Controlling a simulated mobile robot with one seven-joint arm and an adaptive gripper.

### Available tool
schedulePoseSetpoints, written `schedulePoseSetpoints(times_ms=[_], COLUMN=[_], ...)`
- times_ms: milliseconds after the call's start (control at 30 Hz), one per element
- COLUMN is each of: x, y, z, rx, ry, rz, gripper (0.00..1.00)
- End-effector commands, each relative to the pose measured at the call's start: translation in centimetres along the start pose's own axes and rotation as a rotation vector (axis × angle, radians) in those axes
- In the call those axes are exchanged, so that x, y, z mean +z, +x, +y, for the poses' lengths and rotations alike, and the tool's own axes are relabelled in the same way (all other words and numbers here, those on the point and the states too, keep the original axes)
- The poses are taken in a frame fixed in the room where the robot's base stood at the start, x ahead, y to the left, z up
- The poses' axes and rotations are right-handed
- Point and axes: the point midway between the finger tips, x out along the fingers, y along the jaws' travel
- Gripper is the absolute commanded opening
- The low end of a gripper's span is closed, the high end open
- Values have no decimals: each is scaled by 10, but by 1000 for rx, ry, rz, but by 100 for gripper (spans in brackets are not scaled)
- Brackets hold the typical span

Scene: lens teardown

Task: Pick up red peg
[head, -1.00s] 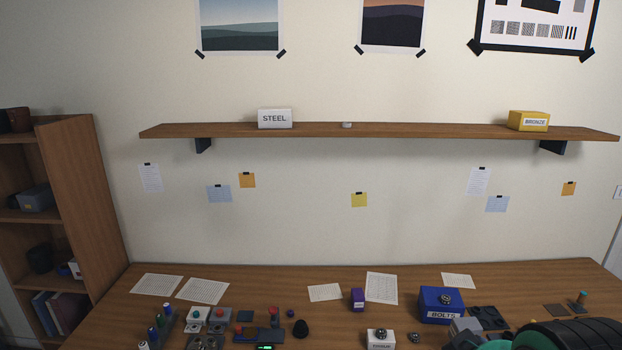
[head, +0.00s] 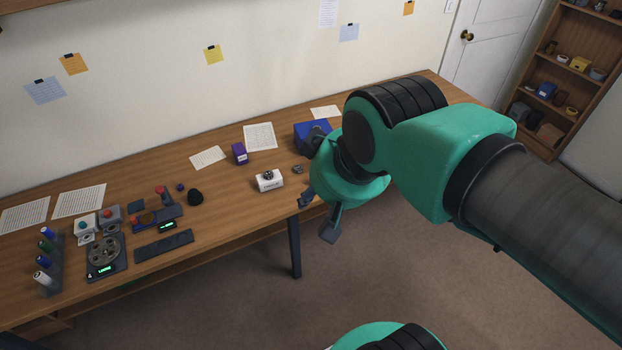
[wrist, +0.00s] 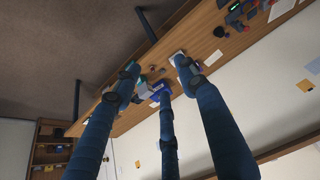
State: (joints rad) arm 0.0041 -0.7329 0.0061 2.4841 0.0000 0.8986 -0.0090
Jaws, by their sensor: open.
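Small red parts stand among the devices at the left of the desk in the head view. The clearest is a red upright piece (head: 161,190) on a dark base; I cannot tell for sure whether it is the red peg. My gripper (head: 318,208) is open and empty in front of the desk's front edge, well to the right of the red parts. In the wrist view my gripper's long fingers (wrist: 155,72) are spread apart, with nothing between them. Small red spots also show at the top of that view, too small to name.
A blue box (head: 312,136), partly behind my arm, a white box (head: 269,181) and a purple box (head: 239,154) stand on the desk (head: 220,215). A rack of coloured cylinders (head: 48,268) and a round dark device (head: 104,252) are at left. The desk's middle front is clear.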

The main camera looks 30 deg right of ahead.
Motion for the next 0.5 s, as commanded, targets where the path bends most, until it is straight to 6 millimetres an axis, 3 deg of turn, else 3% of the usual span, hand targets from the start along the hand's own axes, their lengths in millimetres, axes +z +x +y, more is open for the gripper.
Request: schedulePoseSetpoints(times_ms=[167, 500], x=[-23, -94], y=[7, 40], z=[4, 23], rx=[5, 17], ry=[-13, -60], rz=[-27, -101], gripper=[42, 42])
